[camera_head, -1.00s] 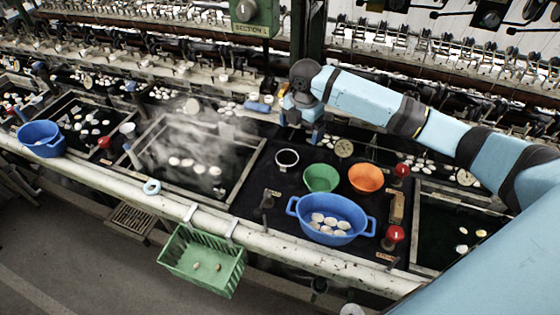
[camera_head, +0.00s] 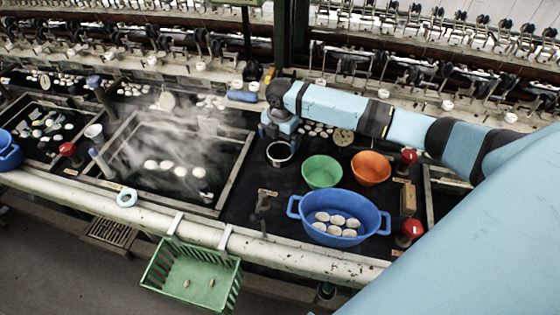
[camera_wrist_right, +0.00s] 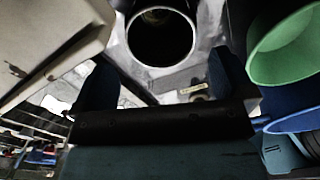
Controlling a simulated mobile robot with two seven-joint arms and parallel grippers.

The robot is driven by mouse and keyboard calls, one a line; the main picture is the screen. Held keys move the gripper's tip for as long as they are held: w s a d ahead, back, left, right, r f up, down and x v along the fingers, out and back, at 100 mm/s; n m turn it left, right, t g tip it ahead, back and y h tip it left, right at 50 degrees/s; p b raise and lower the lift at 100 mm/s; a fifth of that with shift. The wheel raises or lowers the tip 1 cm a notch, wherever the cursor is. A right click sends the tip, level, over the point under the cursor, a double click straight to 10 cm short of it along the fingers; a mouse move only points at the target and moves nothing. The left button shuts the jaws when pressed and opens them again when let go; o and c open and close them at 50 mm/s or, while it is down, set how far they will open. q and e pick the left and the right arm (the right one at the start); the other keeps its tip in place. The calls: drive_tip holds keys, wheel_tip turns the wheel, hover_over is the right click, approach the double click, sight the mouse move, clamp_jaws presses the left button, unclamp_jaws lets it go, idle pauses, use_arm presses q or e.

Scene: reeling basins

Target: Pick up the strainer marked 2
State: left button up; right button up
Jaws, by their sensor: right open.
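No number 2 is legible on any strainer, so I cannot tell which one bears it. A round dark vessel with a pale rim (camera_head: 280,155), perhaps a strainer, stands on the dark bench left of the green bowl. My right gripper (camera_head: 279,138) is just above and behind it, pointing down and partly covering it. In the right wrist view the vessel's pale ring (camera_wrist_right: 160,38) lies ahead of the spread fingers. My right gripper (camera_wrist_right: 163,78) is open with nothing between the fingers. My left gripper is not in view.
A green bowl (camera_head: 322,171) and an orange bowl (camera_head: 371,168) stand to the right. A blue basin (camera_head: 372,213) holding several pale cocoons is in front. A steaming trough with a pale frame (camera_head: 235,170) lies left. A green basket (camera_head: 190,290) hangs at the front rail.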

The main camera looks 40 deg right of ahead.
sight(280, 150)
drive_tip(key=shift+f, duration=2.7)
drive_tip(key=c, duration=1.1)
drive_tip(key=shift+r, duration=0.1)
